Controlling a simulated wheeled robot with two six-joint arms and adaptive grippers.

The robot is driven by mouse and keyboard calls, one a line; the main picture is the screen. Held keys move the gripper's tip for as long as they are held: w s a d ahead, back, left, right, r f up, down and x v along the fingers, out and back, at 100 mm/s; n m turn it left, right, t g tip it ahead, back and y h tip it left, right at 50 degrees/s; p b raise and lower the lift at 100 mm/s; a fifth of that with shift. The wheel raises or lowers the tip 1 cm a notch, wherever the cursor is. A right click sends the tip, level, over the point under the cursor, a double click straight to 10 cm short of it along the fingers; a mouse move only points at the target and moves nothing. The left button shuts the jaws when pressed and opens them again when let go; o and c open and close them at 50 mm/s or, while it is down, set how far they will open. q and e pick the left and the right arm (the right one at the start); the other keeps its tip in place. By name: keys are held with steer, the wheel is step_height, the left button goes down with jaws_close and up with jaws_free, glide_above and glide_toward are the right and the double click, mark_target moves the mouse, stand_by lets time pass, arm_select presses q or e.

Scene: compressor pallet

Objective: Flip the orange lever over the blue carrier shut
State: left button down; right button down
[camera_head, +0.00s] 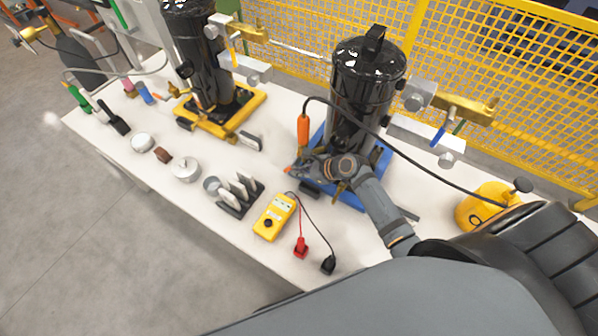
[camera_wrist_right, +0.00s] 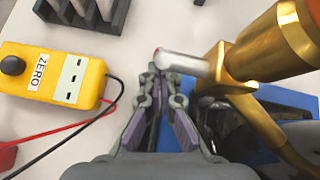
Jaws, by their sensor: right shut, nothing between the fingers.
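The orange lever (camera_head: 303,131) stands roughly upright at the left side of the blue carrier (camera_head: 380,166), beside the right black compressor (camera_head: 366,78). In the right wrist view, part of its orange grip (camera_wrist_right: 309,24) shows at the upper right above a brass clamp body (camera_wrist_right: 262,55). A silver rod with a reddish tip (camera_wrist_right: 184,65) points left from it. The blue carrier (camera_wrist_right: 290,100) shows behind. My right gripper (camera_head: 297,169) is shut and empty, low beside the lever's base. In the wrist view its fingertips (camera_wrist_right: 160,76) lie close by the rod; contact is unclear. My left gripper is out of view.
A yellow meter (camera_head: 274,217) with red and black leads lies in front on the white table (camera_head: 230,263). A slotted black rack (camera_head: 240,199) stands left of it. A black hose arches over my right arm. A second compressor on a yellow carrier (camera_head: 246,112) stands left; yellow fencing is behind.

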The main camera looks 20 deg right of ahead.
steer(key=shift+w+f+t, duration=0.1)
steer(key=shift+t, duration=0.3)
steer(key=shift+w+a+t+y+b, duration=0.15)
steer(key=shift+t+y+b, duration=0.15)
steer(key=shift+t+y, duration=0.15)
steer(key=shift+w+a, duration=0.15)
steer(key=shift+w, duration=0.05)
steer(key=shift+w+a, duration=0.2)
steer(key=shift+w+t+y, duration=0.1)
steer(key=shift+t+y, duration=0.25)
steer(key=shift+y, duration=0.1)
steer(key=shift+w+a+t+y+b, duration=0.1)
steer(key=shift+a+t+y+b, duration=0.05)
steer(key=shift+t+y+b, duration=0.15)
steer(key=shift+w+a+r, duration=0.15)
steer(key=shift+w+r, duration=0.05)
steer(key=shift+r, duration=0.1)
steer(key=shift+s, duration=0.1)
